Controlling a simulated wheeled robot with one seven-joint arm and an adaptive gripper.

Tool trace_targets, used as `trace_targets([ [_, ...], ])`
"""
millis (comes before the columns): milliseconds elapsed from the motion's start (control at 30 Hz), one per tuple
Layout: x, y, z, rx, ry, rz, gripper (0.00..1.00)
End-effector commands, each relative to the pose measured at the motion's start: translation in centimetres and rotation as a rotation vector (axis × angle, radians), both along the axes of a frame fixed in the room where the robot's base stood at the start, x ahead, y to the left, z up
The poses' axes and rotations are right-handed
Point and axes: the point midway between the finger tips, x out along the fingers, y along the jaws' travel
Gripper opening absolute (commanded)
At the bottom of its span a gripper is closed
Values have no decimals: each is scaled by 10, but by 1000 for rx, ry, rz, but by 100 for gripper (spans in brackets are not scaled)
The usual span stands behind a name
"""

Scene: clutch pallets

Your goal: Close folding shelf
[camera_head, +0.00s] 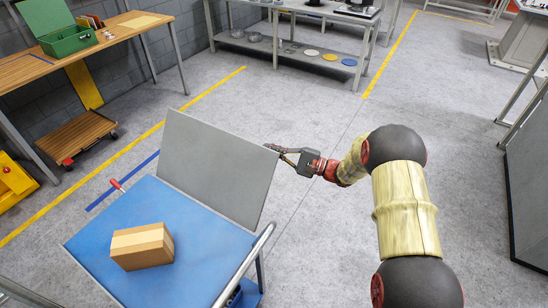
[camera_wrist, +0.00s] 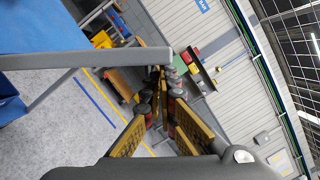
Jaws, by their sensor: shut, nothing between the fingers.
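The folding shelf (camera_head: 215,165) is a grey panel hinged along the far edge of a blue-topped cart (camera_head: 105,235). It stands raised and tilted above the blue top. My gripper (camera_head: 272,147) is shut and empty at the panel's upper right corner; I cannot tell whether it touches. In the wrist view, the shut fingertips (camera_wrist: 158,76) are beside the end of a grey edge (camera_wrist: 110,57), which appears to be the panel's. The blue surface (camera_wrist: 60,25) shows at upper left there. The hinge details are hidden.
A cardboard box (camera_head: 142,246) sits on the blue top. A grey handrail (camera_head: 244,265) runs along the cart's right side. A wooden workbench (camera_head: 90,50) stands at left, with a low wooden dolly (camera_head: 77,137) near it. Open floor (camera_head: 320,225) lies right of the cart.

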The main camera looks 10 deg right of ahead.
Motion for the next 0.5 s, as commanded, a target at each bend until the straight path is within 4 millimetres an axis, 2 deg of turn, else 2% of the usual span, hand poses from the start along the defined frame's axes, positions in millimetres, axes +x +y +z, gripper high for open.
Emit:
trace_targets([
  [33, -7, 6, 13, -27, -36, 4, 0],
  [200, -33, 26, 35, -116, -149, 4, 0],
  [500, -80, 63, 57, -249, -319, 4, 0],
])
